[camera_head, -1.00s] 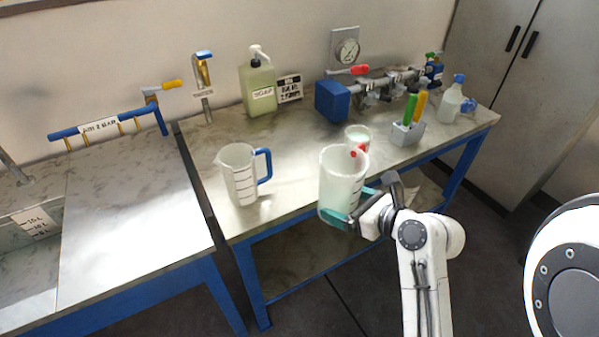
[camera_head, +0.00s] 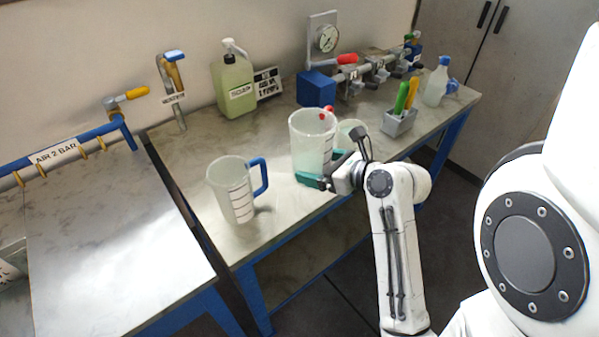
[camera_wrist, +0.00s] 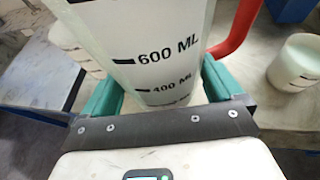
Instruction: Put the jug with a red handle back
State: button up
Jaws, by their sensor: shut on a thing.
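The jug with a red handle (camera_head: 310,140) is clear plastic with dark volume marks and stands upright in my gripper (camera_head: 326,182). My gripper is shut on its lower body, with a teal finger on either side. The jug is over the front part of the bench; I cannot tell whether its base touches the top. In the wrist view the jug (camera_wrist: 140,45) shows its 600 ML and 400 ML marks between the fingers (camera_wrist: 160,85), and its red handle (camera_wrist: 240,25) is at the right. In the head view only a little red shows behind the rim.
A blue-handled jug (camera_head: 232,190) stands on the bench (camera_head: 280,215) to the left. A small beaker (camera_head: 349,128) is close behind on the right. A soap bottle (camera_head: 233,88), blue block (camera_head: 316,89), tool holder (camera_head: 398,124) and spray bottle (camera_head: 436,85) stand further back.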

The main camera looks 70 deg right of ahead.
jog(key=w+d+f, duration=0.1)
jog(key=w+d, duration=0.1)
jog(key=d, duration=0.1)
jog(key=w+d+f, duration=0.1)
jog(key=shift+w+d+f, duration=0.35)
jog(key=shift+w, duration=0.05)
jog(key=f, duration=0.1)
jog(key=w+d+f, duration=0.2)
jog(key=f, duration=0.1)
jog(key=shift+d, duration=0.2)
jog(key=shift+w+d+f, duration=0.15)
jog(key=shift+d+f, duration=0.1)
jog(key=shift+f, duration=0.15)
jog(key=shift+w+d+f, duration=0.1)
jog(key=shift+f, duration=0.8)
jog(key=shift+w+d+f, duration=0.1)
jog(key=shift+f, duration=0.8)
jog(key=o, duration=0.9)
jog(key=shift+f, duration=0.15)
